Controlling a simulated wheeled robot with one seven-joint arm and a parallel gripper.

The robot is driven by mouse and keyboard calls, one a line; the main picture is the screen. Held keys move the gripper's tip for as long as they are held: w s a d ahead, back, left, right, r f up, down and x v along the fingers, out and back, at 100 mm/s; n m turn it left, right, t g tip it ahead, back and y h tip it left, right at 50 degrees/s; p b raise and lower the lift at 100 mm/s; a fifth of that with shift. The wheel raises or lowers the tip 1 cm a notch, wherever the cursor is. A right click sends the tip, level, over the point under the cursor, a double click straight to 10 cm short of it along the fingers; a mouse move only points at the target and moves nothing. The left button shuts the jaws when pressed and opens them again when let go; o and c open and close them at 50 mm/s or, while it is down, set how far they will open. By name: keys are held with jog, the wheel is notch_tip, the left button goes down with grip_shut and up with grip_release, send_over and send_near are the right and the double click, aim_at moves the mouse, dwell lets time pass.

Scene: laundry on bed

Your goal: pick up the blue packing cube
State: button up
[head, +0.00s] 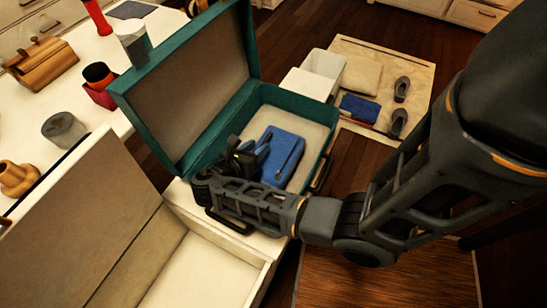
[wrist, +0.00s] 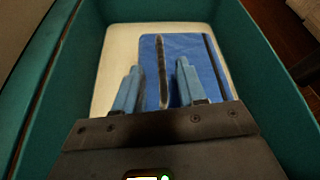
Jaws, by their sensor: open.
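The blue packing cube (head: 285,154) lies inside an open teal suitcase (head: 258,91) in the head view. It is a flat blue block with a dark zip line along its top. In the wrist view the blue packing cube (wrist: 205,60) lies on the pale suitcase floor, and its near end is hidden by my gripper. My gripper (wrist: 157,80) is open, with its two blue fingers apart over the cube's near left part and nothing visibly held between them. In the head view my gripper (head: 258,150) reaches into the suitcase at the cube's left side. I cannot tell whether it touches.
The suitcase's raised lid (head: 190,90) and teal walls surround the cube. An open wooden chest (head: 205,270) is in front. A white table (head: 95,55) with several items is at left. A mat (head: 410,65) behind right holds shoes and another blue item (head: 360,108).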

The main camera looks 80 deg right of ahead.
jog(key=shift+x, duration=1.4)
jog(key=shift+s, duration=0.1)
jog(key=shift+c, duration=0.3)
grip_shut()
